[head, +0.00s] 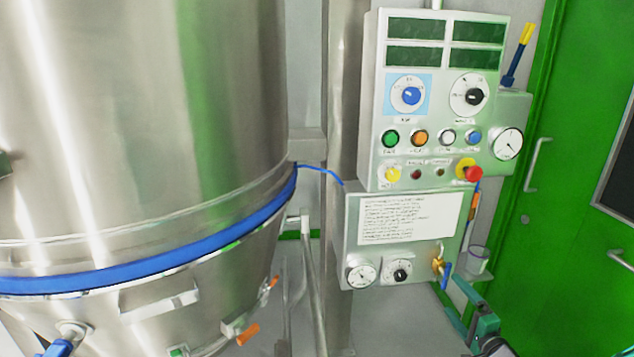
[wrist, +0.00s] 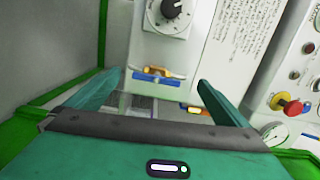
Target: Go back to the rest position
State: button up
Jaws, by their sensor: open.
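My gripper (wrist: 160,78) is open, its two teal fingers apart with nothing held between them. In the head view my gripper (head: 468,300) is at the lower right, just below and right of a brass valve (head: 438,264) with a blue handle (head: 446,277). In the wrist view the brass valve (wrist: 165,71) and its blue handle (wrist: 152,78) show in the gap between the fingers. I cannot tell whether a finger touches the handle.
A control panel (head: 405,175) with knobs, buttons and a red emergency stop (head: 473,174) stands above the valve. A cup in a holder (head: 477,262) is close by. A large steel vessel (head: 130,130) fills the left. A green door (head: 575,110) is at right.

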jog(key=s+a+r+n+g+y, duration=0.1)
jog(key=s+a+n+g+y, duration=0.3)
jog(key=a+n+g, duration=0.25)
jog(key=s+a+r+n+g+y, duration=0.25)
jog(key=s+a+n+g, duration=0.2)
jog(key=a+n, duration=0.3)
jog(key=s+d+r+m+g+h, duration=0.2)
jog(key=s+d+r+g+h, duration=0.1)
jog(key=s+r, duration=0.7)
jog(key=s+d+r+m+g+h, duration=0.2)
jog(key=s+d+r+g+h, duration=0.2)
jog(key=s+r, duration=0.7)
jog(key=s+h, duration=0.1)
jog(key=s, duration=0.5)
jog(key=shift+s+d, duration=0.2)
jog(key=shift+d, duration=0.15)
jog(key=shift+w+f, duration=0.2)
jog(key=shift+w, duration=0.45)
